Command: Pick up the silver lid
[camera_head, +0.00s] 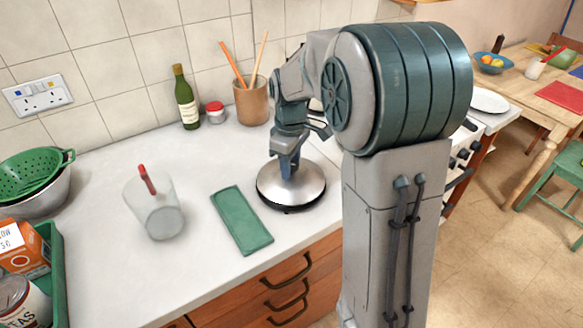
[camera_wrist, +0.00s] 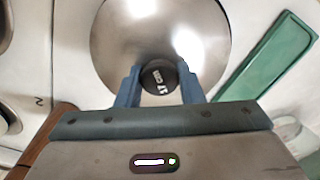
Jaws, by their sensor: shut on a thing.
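The silver lid (camera_head: 304,187) is a round shiny dome with a dark rim, near the front edge of the counter by the stove side. In the wrist view the lid (camera_wrist: 115,40) fills the upper middle, with its black knob (camera_wrist: 159,77) at the centre. My gripper (camera_head: 290,170) is above the lid, pointing down. In the wrist view my gripper (camera_wrist: 159,82) has its blue fingers on either side of the knob, shut on it. Whether the lid is lifted off what lies under it cannot be told.
A clear container (camera_head: 158,208) with a red-handled thing stands further left. A green bottle (camera_head: 186,98), a red-lidded jar (camera_head: 215,113) and a utensil pot (camera_head: 251,101) stand by the wall. A colander (camera_head: 28,172) is far left.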

